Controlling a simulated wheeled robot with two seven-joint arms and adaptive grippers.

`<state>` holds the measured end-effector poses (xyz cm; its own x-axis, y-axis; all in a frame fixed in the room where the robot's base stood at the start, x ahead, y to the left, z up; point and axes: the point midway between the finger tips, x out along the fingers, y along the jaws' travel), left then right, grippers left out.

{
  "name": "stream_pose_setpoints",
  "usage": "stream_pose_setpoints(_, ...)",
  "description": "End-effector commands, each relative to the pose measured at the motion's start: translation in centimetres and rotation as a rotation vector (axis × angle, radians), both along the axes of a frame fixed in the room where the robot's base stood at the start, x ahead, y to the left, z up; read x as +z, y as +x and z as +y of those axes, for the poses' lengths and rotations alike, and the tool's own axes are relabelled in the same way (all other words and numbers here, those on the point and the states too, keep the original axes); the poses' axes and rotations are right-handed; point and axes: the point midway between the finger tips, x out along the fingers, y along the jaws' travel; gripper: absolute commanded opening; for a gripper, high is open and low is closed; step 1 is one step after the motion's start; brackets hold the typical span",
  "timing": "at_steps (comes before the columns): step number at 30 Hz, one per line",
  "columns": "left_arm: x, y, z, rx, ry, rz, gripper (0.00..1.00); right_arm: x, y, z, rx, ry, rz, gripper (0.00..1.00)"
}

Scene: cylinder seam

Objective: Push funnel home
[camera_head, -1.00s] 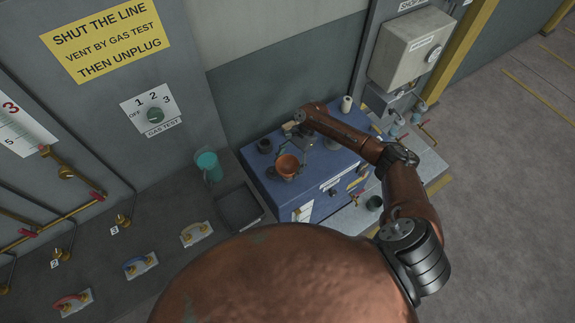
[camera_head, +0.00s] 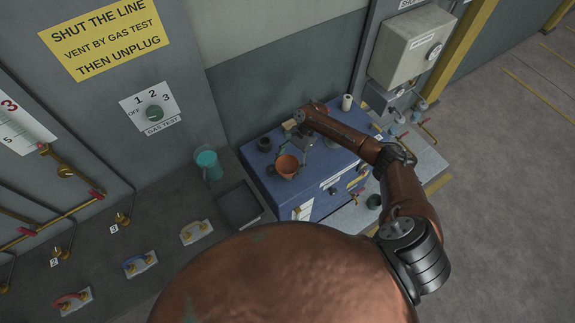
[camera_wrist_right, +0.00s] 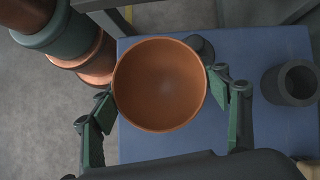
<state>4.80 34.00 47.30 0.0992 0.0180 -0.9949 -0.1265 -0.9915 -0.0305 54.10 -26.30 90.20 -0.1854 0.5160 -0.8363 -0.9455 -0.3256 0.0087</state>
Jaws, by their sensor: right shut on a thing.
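The orange funnel (camera_head: 287,166) sits over the top of the blue cabinet (camera_head: 262,195), near its front left part. In the right wrist view the funnel's round bowl (camera_wrist_right: 160,85) opens toward the camera. My right gripper (camera_head: 297,147) has its green-padded fingers on either side of the funnel, shut on it, as the right wrist view shows (camera_wrist_right: 170,100). The funnel's lower end is hidden, so I cannot tell how deep it sits. My left gripper is not in view.
A dark ring-shaped cup (camera_wrist_right: 291,82) stands beside the funnel on the blue top; it also shows in the head view (camera_head: 265,144). A teal jug (camera_head: 209,165) and a dark tray (camera_head: 239,205) are to the left. A white roll (camera_head: 347,102) stands behind.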

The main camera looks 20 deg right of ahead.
Motion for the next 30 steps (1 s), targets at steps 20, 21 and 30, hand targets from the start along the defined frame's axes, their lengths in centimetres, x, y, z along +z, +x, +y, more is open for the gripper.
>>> stream_pose_setpoints(20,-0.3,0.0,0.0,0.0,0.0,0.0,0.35,-1.0,0.0,0.0,0.0,0.0,0.0,0.45)
stream_pose_setpoints(21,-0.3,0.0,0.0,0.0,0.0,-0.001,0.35,-1.0,0.0,0.0,-0.001,0.0,0.001,0.45)
stream_pose_setpoints(30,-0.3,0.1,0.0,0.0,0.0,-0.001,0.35,-1.2,0.0,0.0,0.0,0.0,0.0,0.45)
